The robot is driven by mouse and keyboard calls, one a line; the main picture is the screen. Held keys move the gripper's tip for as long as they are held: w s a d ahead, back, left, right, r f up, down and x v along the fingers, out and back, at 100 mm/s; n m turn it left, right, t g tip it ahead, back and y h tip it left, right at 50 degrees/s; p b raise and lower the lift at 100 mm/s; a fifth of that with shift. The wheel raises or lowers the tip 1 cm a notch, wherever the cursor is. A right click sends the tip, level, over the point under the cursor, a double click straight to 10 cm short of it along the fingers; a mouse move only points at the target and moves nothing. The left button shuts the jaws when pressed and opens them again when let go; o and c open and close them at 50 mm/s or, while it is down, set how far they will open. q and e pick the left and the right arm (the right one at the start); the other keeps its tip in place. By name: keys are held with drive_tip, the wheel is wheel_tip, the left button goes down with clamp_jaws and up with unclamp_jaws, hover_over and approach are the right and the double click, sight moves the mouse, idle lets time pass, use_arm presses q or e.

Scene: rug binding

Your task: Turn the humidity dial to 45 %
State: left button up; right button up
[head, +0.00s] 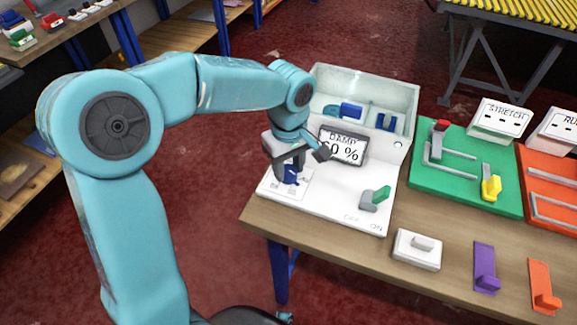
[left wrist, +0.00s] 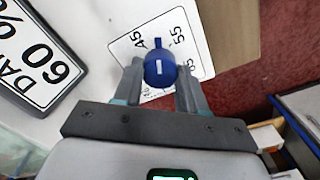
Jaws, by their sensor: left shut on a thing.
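The humidity dial is a blue knob (head: 291,175) on a white panel (head: 335,205); it also shows in the left wrist view (left wrist: 160,70). A blue pointer on its edge sits between the printed 45 and 55 on the dial card (left wrist: 150,28); other marks are partly hidden. The display (head: 341,147) reads DAMP 60 %, and it shows in the left wrist view too (left wrist: 42,55). My left gripper (head: 291,166) reaches down over the dial. Its two fingers (left wrist: 160,82) are shut on the knob from both sides. My right gripper is not in view.
A green and grey lever (head: 375,198) stands beside OFF and ON labels. Behind the display is a pale open box (head: 372,92) holding blue pieces. Green (head: 465,165) and orange (head: 552,190) boards lie to the right. A white block switch (head: 417,249) sits near the table's front.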

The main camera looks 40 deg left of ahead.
sight(289, 170)
use_arm(q)
drive_tip(key=n, duration=0.3)
drive_tip(key=shift+w+n+b, duration=0.1)
drive_tip(key=shift+n+b, duration=0.2)
drive_tip(key=shift+b, duration=0.05)
drive_tip(key=shift+r+n+b, duration=0.1)
drive_tip(key=shift+n+b, duration=0.2)
drive_tip(key=shift+n, duration=1.5)
drive_tip(key=o, duration=1.1)
drive_tip(key=shift+c, duration=0.2)
wheel_tip(289, 170, up, 16)
drive_tip(key=p, duration=0.3)
drive_tip(key=shift+r, duration=0.15)
